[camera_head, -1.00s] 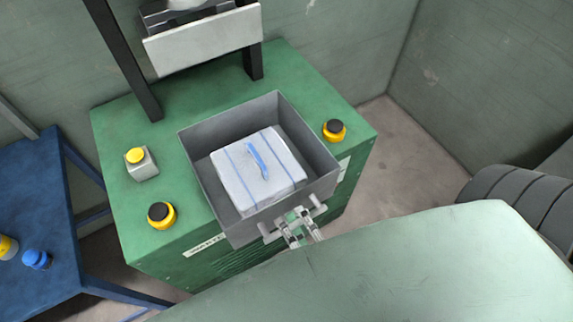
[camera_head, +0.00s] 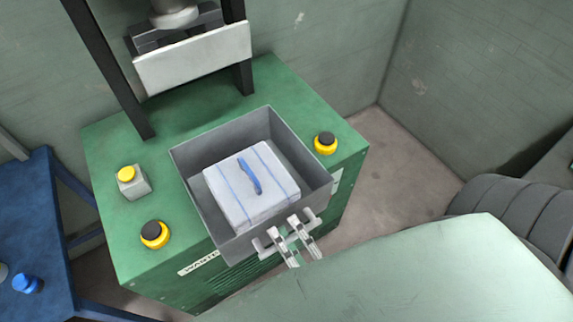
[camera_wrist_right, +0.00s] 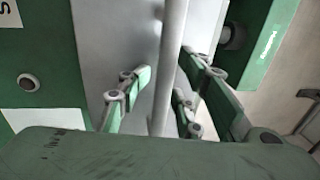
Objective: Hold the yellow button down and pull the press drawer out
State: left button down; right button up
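The yellow button (camera_head: 126,174) sits on a small grey box at the left of the green press top, with nothing on it. The press drawer (camera_head: 196,199) is a grey open-topped bin set into the front of the green press. Its bar handle (camera_head: 308,214) is on the front face. My right gripper (camera_head: 295,237) is at this handle. In the right wrist view, the handle bar (camera_wrist_right: 168,75) passes between the two fingers of my right gripper (camera_wrist_right: 166,75), which stand apart, with a visible gap on the left side. My left gripper is not in view.
A white bundle with blue straps (camera_head: 228,193) lies in the drawer. Yellow-and-black knobs stand at front left (camera_head: 155,235) and right (camera_head: 325,143). A white press plate (camera_head: 193,58) hangs behind. A blue table (camera_head: 28,225) is at left. Floor (camera_head: 400,155) shows at right.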

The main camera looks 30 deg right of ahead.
jog(key=s+f, duration=0.2)
jog(key=s, duration=1)
jog(key=shift+d, duration=0.2)
jog(key=shift+w+f, duration=0.1)
jog(key=shift+f, duration=0.05)
